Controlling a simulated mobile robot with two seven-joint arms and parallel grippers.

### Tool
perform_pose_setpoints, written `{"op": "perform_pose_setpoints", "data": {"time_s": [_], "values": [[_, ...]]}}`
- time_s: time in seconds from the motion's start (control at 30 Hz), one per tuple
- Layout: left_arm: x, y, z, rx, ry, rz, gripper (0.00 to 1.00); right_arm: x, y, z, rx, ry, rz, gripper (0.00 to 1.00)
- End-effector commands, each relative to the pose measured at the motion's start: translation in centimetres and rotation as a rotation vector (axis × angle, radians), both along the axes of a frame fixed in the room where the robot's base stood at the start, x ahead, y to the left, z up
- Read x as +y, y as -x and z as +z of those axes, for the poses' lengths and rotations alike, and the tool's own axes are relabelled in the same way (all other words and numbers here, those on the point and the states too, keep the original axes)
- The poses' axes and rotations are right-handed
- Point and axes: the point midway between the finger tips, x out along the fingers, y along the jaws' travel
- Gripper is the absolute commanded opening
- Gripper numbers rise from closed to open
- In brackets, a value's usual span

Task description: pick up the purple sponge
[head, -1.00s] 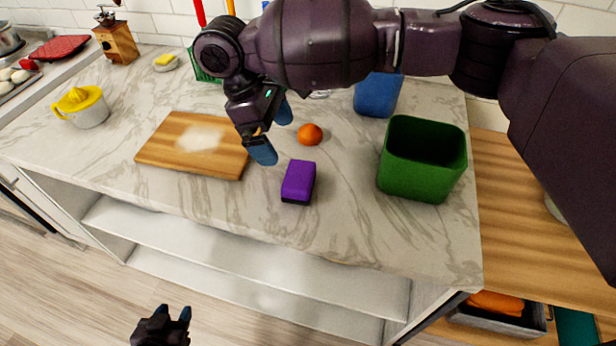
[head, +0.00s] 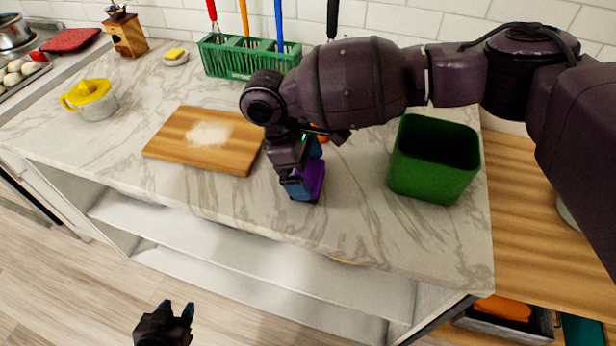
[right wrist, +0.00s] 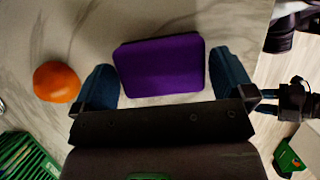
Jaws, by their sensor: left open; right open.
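The purple sponge (head: 313,178) lies on the marble counter, partly hidden by my right gripper (head: 308,172) in the head view. In the right wrist view the purple sponge (right wrist: 162,66) sits between the two blue fingertips of my right gripper (right wrist: 164,86), which is open with a finger at either side. A small gap shows at the left finger; the right finger is very close to the sponge, and I cannot tell whether it touches. My left gripper (head: 165,318) is open and empty, low in front of the counter over the floor.
An orange (right wrist: 56,82) lies beside the left finger in the right wrist view. A green bin (head: 430,165) stands to the right of the sponge. A wooden cutting board (head: 170,143) lies to the left. A green utensil rack (head: 228,62) stands at the back wall. Counter around the front is clear.

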Motion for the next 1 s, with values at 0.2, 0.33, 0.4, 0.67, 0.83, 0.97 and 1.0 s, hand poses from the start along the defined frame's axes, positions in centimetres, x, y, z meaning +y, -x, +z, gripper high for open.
{"op": "perform_pose_setpoints", "data": {"time_s": [0.2, 0.33, 0.4, 0.67, 0.83, 0.97, 1.0], "values": [[0.0, 0.0, 0.0, 0.000, 0.001, -0.001, 0.43, -0.4, 0.1, -1.0, -0.001, -0.001, 0.001, 1.00], [0.0, 0.0, 0.0, -0.001, 0.001, -0.001, 0.43, -0.4, 0.1, -1.0, -0.001, -0.001, 0.001, 0.97], [0.0, 0.0, 0.0, -0.001, 0.000, -0.001, 0.43, -0.4, 0.1, -1.0, -0.001, -0.001, 0.001, 0.86], [0.0, 0.0, 0.0, -0.001, -0.002, -0.003, 0.43, -0.4, 0.1, -1.0, -0.001, -0.001, 0.001, 0.67], [0.1, -0.1, 0.1, -0.002, -0.003, -0.003, 0.43, -0.3, 0.1, -0.6, -0.002, -0.002, 0.002, 0.67], [0.1, -0.2, 0.5, -0.007, -0.003, -0.003, 0.43, -0.4, 0.1, 0.8, -0.003, -0.001, 0.001, 0.67], [0.1, -0.2, 0.7, -0.009, -0.003, -0.003, 0.43, -0.4, 0.0, 1.5, -0.004, -0.002, 0.002, 0.67]]}}
